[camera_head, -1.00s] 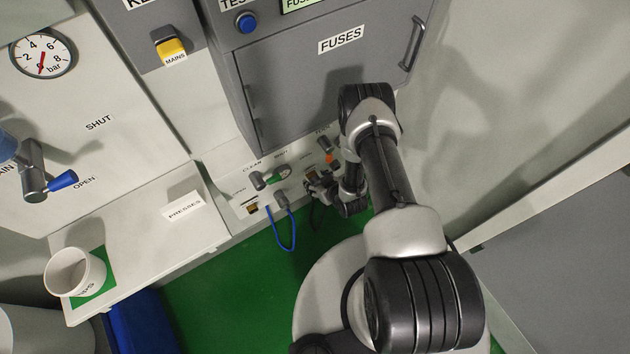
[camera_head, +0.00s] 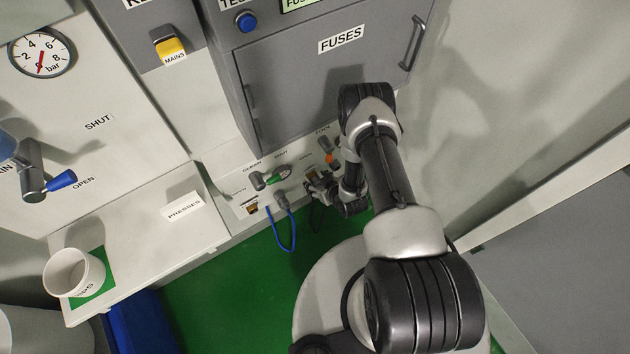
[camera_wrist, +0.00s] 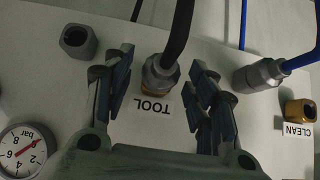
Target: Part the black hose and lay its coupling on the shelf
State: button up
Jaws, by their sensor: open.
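The black hose (camera_wrist: 184,30) comes down from the top of the wrist view into a grey coupling (camera_wrist: 161,70). The coupling sits on a brass-coloured fitting above the upside-down TOOL label. My gripper (camera_wrist: 161,88) is open, with one finger on each side of the coupling and a visible gap to both. In the head view my gripper (camera_head: 322,187) is low at the panel below the fuse cabinet, and the black hose (camera_head: 316,217) is a thin dark loop partly hidden by it. A white shelf-like ledge (camera_head: 135,245) is at the left.
A blue hose (camera_head: 293,240) hangs left of my gripper; its grey coupling (camera_wrist: 260,75) is right of my fingers. A brass fitting (camera_wrist: 300,111) stands by the CLEAN label. A grey socket (camera_wrist: 78,41) is at upper left. A white cup (camera_head: 74,272) stands on the ledge's green patch.

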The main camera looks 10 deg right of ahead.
grip_shut()
dwell(0.6)
jog(key=shift+s, duration=0.1)
jog(key=shift+s+d+p, duration=0.25)
jog(key=shift+s+d, duration=0.05)
jog(key=shift+s, duration=0.6)
jog(key=shift+s+d+p, duration=0.25)
jog(key=shift+s+d, duration=0.1)
jog(key=shift+s, duration=0.6)
jog(key=shift+s+d+p, duration=0.25)
jog(key=shift+s+d, duration=0.05)
jog(key=shift+s, duration=0.6)
jog(key=shift+s+d+p, duration=0.2)
jog(key=shift+s+d, duration=0.1)
jog(key=shift+s, duration=0.7)
jog(key=shift+s+d+p, duration=0.2)
jog(key=shift+s+d, duration=0.1)
jog(key=shift+s, duration=0.65)
